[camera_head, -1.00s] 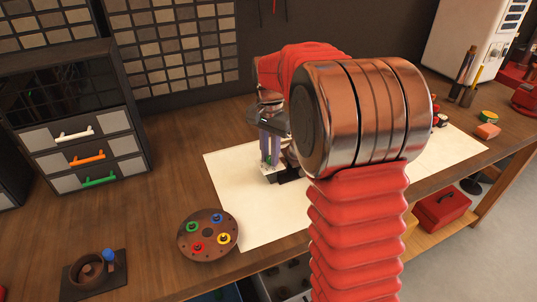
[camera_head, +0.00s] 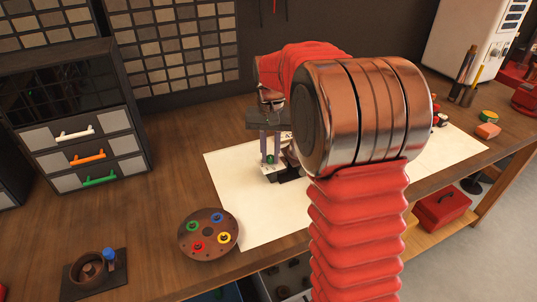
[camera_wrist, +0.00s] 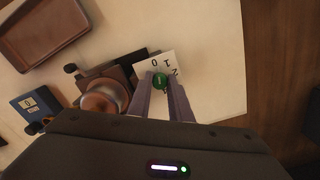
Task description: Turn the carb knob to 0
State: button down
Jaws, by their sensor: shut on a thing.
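My gripper (camera_head: 270,157) points down over the white sheet on the bench, its two purple-grey fingers on either side of a small green knob. In the wrist view the fingers are shut on the green carb knob (camera_wrist: 160,80). Behind it is a white dial card (camera_wrist: 155,63) with the figures 0, 1 and 2. The carburettor (camera_wrist: 103,98), with a copper-coloured dome and dark body, sits beside the dial. The knob's pointer is too small to read. In the head view my arm hides part of the carburettor.
A round plate (camera_head: 208,234) with coloured rings lies left of the white sheet (camera_head: 235,205). In the wrist view, a brown tray (camera_wrist: 42,35) and a blue block marked 0 (camera_wrist: 35,105) lie near the carburettor. A drawer cabinet (camera_head: 75,120) stands at the left.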

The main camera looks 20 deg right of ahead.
aim_at(270, 156)
jog(key=shift+w+d+r+n, duration=0.1)
jog(key=shift+w+n, duration=0.05)
jog(key=shift+n, duration=1.05)
jog(key=c, duration=1.6)
grip_release()
notch_tip(270, 156, up, 14)
jog(key=shift+f, duration=0.2)
